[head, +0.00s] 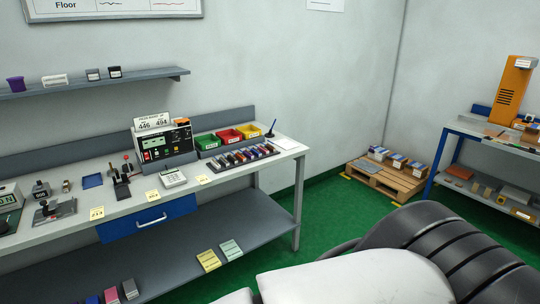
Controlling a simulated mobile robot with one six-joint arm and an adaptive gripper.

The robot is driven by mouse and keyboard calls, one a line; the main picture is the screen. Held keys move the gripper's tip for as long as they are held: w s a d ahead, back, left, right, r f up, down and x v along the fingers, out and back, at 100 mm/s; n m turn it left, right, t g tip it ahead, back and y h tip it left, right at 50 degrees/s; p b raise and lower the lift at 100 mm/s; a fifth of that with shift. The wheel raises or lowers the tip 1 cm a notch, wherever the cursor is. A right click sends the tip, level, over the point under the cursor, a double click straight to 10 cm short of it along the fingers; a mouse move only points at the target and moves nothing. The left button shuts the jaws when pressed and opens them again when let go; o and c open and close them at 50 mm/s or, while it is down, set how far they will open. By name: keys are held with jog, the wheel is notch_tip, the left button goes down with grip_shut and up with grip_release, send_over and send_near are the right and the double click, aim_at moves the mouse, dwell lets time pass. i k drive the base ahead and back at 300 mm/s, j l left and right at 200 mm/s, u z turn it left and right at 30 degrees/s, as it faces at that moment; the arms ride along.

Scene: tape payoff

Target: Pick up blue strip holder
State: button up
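I cannot tell for sure which thing is the blue strip holder. A dark rack (240,160) on the workbench holds a row of several small items with dark, red and blue parts, too small to make out. A small flat blue tray (92,181) lies further left on the same bench. A blue-purple block (92,299) stands on the lower shelf at the bottom edge, beside a pink one (111,295) and a grey one (130,289). My gripper is not in view; black and white parts of my own body fill the bottom right.
The workbench (285,145) also holds a control box (163,145), red, yellow and green bins (228,137), a calculator (173,178) and a lever device (52,211). A pallet (385,180) with boxes stands in the corner. A second bench (478,131) is at right. Green floor shows between.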

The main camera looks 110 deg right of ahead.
aim_at(255, 152)
jog(key=z, duration=3.55)
